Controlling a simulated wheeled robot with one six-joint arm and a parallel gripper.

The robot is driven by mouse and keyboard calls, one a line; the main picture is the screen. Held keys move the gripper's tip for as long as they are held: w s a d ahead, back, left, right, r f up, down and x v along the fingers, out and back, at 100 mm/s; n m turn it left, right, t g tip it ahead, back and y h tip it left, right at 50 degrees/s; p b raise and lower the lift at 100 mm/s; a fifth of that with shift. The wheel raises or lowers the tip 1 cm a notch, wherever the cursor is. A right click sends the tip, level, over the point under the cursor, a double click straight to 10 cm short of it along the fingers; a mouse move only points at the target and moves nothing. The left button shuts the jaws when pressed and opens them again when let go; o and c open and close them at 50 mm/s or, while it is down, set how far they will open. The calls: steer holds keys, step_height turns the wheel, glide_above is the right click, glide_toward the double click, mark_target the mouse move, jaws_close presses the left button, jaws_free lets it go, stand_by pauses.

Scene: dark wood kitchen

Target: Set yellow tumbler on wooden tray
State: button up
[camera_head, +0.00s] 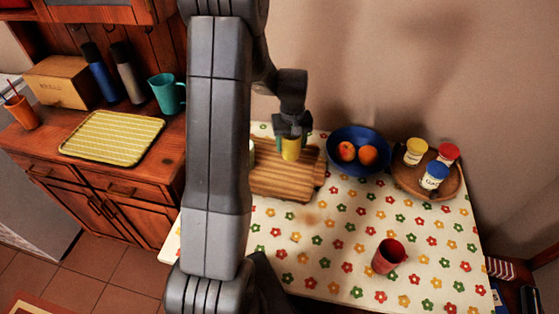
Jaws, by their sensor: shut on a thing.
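The yellow tumbler (291,150) is in my gripper (291,138), which points down and is shut on it. The tumbler is small in view and its upper part is hidden by the fingers. It appears over the far part of a striped rectangular wooden tray (285,184), which lies on the flowered tablecloth. I cannot tell whether the tumbler touches the tray or hangs just above it. My arm hides the tray's left side.
A blue bowl of fruit (343,168) stands right of the wooden tray. Beyond it, a round wooden board (444,190) holds three lidded jars. A red cup (388,256) stands near the front. A pale object (252,152) shows partly behind my arm. The middle tablecloth is clear.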

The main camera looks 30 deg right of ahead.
steer(key=shift+f+p, duration=0.5)
steer(key=shift+f, duration=3.45)
steer(key=shift+f, duration=0.1)
steer(key=shift+f+b, duration=0.15)
steer(key=shift+b, duration=0.15)
steer(key=o, duration=1)
steer(key=shift+c, duration=0.2)
step_height(320, 180, up, 13)
steer(key=p, duration=0.6)
steer(key=shift+f+p, duration=0.2)
steer(key=shift+p, duration=0.2)
steer(key=shift+o, duration=0.4)
